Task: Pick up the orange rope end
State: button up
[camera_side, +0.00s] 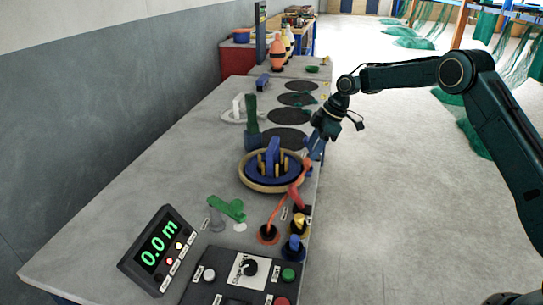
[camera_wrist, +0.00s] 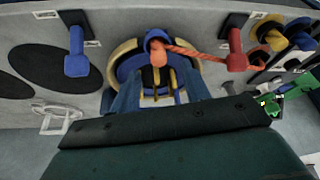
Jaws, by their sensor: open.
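The orange rope (camera_side: 275,210) rises from a dark round fitting on the bench in the side view and runs up toward my gripper. Its thick orange end (camera_wrist: 157,56) shows in the wrist view, in front of the blue and tan ring fixture (camera_wrist: 122,53). It also shows in the side view (camera_side: 307,164), close to the fingertips. My gripper (camera_side: 315,151) is open at the bench's right edge, pointing down. In the wrist view its blue fingers (camera_wrist: 158,84) are spread left and right of the rope end's line. Whether either finger touches the rope, I cannot tell.
A red handle (camera_wrist: 236,58) and a blue handle (camera_wrist: 76,60) stick out from the bench edge on either side. The ring fixture (camera_side: 246,177) stands on the bench beside the gripper. A control box (camera_side: 228,289) and a display (camera_side: 157,250) stand nearer.

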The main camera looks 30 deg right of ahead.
aim_at(307, 159)
jog(key=shift+x, duration=2.6)
jog(key=shift+d, duration=0.1)
grip_shut()
jog(key=shift+r, duration=0.2)
notch_tip(307, 159, up, 10)
jog(key=shift+f, duration=0.15)
